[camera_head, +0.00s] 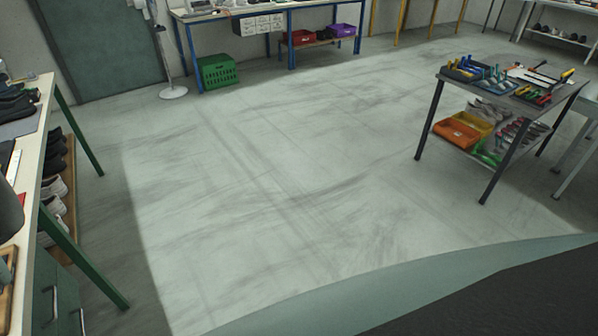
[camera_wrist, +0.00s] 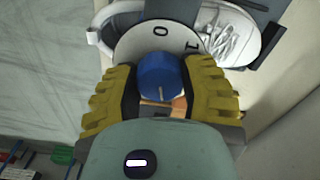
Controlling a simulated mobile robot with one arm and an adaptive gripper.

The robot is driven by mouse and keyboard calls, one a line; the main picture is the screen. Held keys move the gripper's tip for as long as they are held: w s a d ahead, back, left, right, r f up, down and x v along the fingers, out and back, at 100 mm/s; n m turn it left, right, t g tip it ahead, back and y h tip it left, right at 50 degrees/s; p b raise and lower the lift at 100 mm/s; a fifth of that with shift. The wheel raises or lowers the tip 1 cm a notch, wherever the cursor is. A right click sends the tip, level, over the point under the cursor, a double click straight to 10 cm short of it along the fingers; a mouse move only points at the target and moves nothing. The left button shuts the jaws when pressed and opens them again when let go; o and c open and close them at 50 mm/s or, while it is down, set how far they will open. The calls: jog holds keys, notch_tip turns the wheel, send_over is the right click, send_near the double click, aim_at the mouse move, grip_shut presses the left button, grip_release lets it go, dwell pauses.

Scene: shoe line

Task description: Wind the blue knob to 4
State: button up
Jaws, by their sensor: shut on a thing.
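The blue knob (camera_wrist: 160,76) is in the middle of the wrist view, in front of a round white dial (camera_wrist: 133,44). A "0" and a "1" show on the dial above the knob; its lower part, and any 4, is hidden behind my gripper. A light line on the knob points toward the bottom of the picture. My gripper (camera_wrist: 160,92) has its two yellow ribbed fingers on either side of the knob, shut on it. Neither the knob nor my gripper shows in the head view.
In the head view the floor (camera_head: 270,190) is clear, with a tool table (camera_head: 428,128) at right and a shoe bench (camera_head: 38,140) at left.

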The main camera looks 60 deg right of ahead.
jog(key=m+b, duration=0.1)
jog(key=m, duration=0.4)
dwell(0.8)
jog(key=o, duration=1.2)
jog(key=shift+m, duration=0.3)
jog(key=shift+w+r, duration=0.25)
jog(key=shift+r, duration=0.1)
jog(key=shift+w+r, duration=0.1)
jog(key=shift+r, duration=0.4)
jog(key=shift+s+r, duration=0.35)
jog(key=shift+r, duration=4.8)
